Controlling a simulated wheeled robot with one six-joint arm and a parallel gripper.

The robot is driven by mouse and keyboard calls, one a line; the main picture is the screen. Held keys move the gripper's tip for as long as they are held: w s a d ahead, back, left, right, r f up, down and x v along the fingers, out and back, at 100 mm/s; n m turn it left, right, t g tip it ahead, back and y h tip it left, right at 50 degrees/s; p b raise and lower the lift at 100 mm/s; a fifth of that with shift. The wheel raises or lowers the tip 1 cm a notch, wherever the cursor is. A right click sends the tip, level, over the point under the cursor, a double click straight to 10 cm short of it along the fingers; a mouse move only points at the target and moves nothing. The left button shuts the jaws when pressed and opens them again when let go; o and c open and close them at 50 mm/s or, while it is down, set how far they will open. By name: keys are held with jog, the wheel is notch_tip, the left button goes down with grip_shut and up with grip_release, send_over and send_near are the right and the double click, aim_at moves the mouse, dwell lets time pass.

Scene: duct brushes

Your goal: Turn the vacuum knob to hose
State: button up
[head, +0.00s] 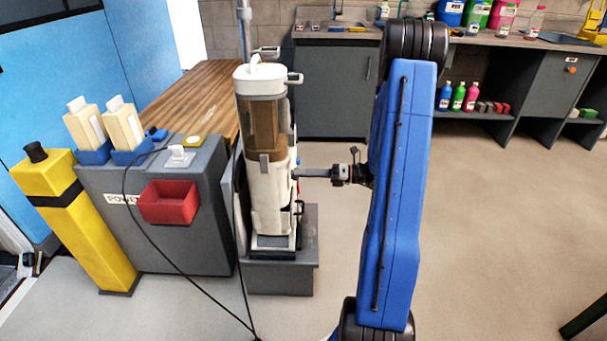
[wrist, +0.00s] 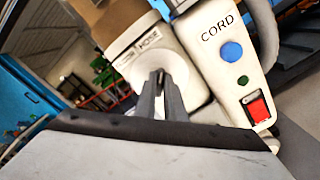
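The upright vacuum (head: 268,190), cream with a brown clear bin, stands on a grey plinth. My gripper (head: 300,173) reaches it from the right at mid-height. In the wrist view the pale round vacuum knob (wrist: 177,64) sits on the vacuum's side, with a HOSE label (wrist: 148,43) just above it. My gripper (wrist: 161,80) has its two fingers close together at the knob's middle, with a narrow dark ridge between the tips. The fingers look shut on this ridge and hide part of the knob. The pointing direction of the knob is hard to read.
A panel marked CORD (wrist: 228,75) with blue and green buttons and a red switch is close right of the knob. Left of the vacuum stand a grey cabinet (head: 190,225) with a red bin (head: 168,203) and a yellow post (head: 85,225). The floor (head: 500,230) on the right is clear.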

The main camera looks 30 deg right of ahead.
jog(key=o, duration=0.4)
jog(key=v, duration=1.7)
jog(key=shift+s+d, duration=0.15)
jog(key=shift+s, duration=0.05)
jog(key=s+a+r+n+g+h, duration=0.2)
jog(key=a+r+n+g, duration=0.4)
jog(key=a, duration=0.5)
jog(key=s+a+r+n+g+h, duration=0.2)
jog(key=s+a+n+g, duration=0.1)
jog(key=a+n, duration=0.65)
jog(key=s+a+r+n+t+h, duration=0.1)
jog(key=s+a+r+n+h, duration=0.1)
jog(key=s+n, duration=0.3)
jog(key=s+a+r+n+t+h, duration=0.1)
jog(key=s+a+r+n+h, duration=0.1)
jog(key=s+a+n+h, duration=0.3)
jog(key=s+a+r+n+t+h, duration=0.1)
jog(key=s+a+r+n+h, duration=0.2)
jog(key=n, duration=0.5)
jog(key=shift+s+a+n+t+h, duration=0.2)
jog(key=shift+s+t+h, duration=0.25)
jog(key=shift+s, duration=0.75)
